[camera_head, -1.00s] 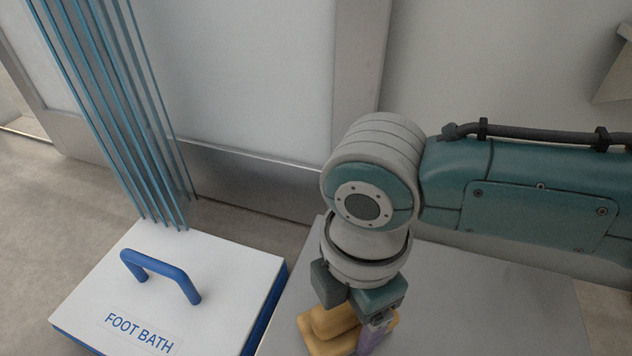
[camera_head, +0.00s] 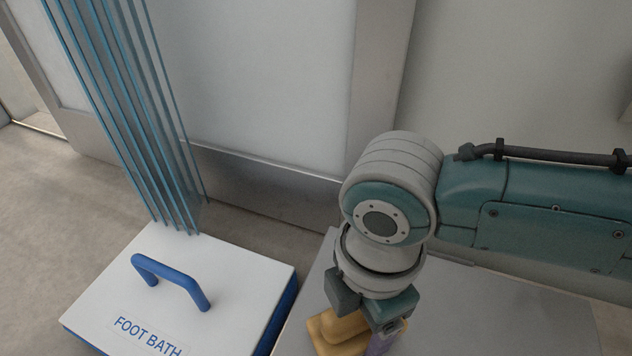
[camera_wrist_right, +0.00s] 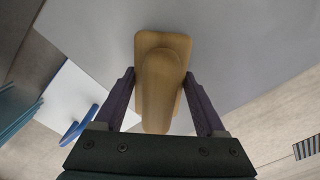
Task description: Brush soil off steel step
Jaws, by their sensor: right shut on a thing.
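The steel step (camera_head: 500,310) is a flat grey plate at the lower right of the head view, and it fills much of the right wrist view (camera_wrist_right: 250,45). A wooden brush (camera_head: 338,332) with a rounded grip is over the step, partly cut off by the frame's bottom edge. My right gripper (camera_head: 365,338) points down and is shut on the brush's grip (camera_wrist_right: 158,95), with a purple finger on each side. The brush's underside is hidden, so I cannot tell if it touches the step. I see no soil on the visible part of the step. My left gripper is out of view.
A white and blue foot bath box (camera_head: 210,270) with a blue handle (camera_head: 172,280) stands close to the step's left side. Blue strips (camera_head: 135,120) hang behind it. A wall with a metal post (camera_head: 380,80) runs behind. Open floor (camera_head: 50,220) lies at the left.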

